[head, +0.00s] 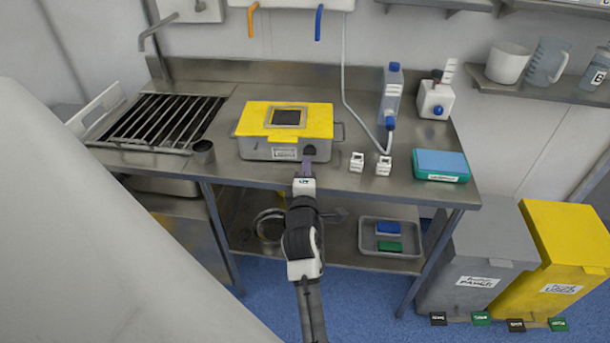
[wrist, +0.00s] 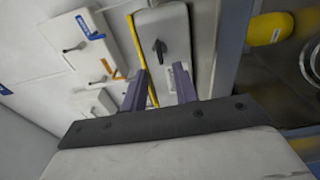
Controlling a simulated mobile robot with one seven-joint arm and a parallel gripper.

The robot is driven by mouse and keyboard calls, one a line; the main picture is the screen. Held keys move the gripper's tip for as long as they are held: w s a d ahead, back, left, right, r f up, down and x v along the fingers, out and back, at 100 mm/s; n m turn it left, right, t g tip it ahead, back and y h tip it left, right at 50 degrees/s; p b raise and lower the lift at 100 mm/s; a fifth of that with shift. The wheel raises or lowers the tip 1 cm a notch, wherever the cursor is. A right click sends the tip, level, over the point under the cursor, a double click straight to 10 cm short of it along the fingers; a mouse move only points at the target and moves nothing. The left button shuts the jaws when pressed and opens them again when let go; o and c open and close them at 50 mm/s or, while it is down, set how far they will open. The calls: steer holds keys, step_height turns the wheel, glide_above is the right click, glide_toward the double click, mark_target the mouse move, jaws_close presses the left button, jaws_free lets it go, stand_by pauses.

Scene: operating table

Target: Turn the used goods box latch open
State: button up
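The used goods box, a grey metal box (head: 255,148) with a yellow lid (head: 258,116), sits on the steel table. A dark latch (head: 309,150) is on the right of its front face; it also shows as a black knob with a pointed end in the wrist view (wrist: 160,47). My gripper (head: 306,164) is in front of the box, just below the latch in the head view. In the wrist view my gripper (wrist: 161,70) has its two purple fingers apart with nothing between them. The latch appears beyond the fingertips, apart from them. The lid looks closed.
Two small white blocks (head: 370,163) stand right of the box, then a blue-and-teal box (head: 440,166). A sink rack (head: 165,120) is at left. A bottle (head: 391,95) stands behind. A lower shelf holds a tray (head: 370,240). Grey (head: 470,265) and yellow (head: 565,250) bins stand right.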

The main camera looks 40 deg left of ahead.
steer(key=b+v, duration=0.2)
steer(key=v, duration=0.6)
steer(key=shift+s, duration=0.1)
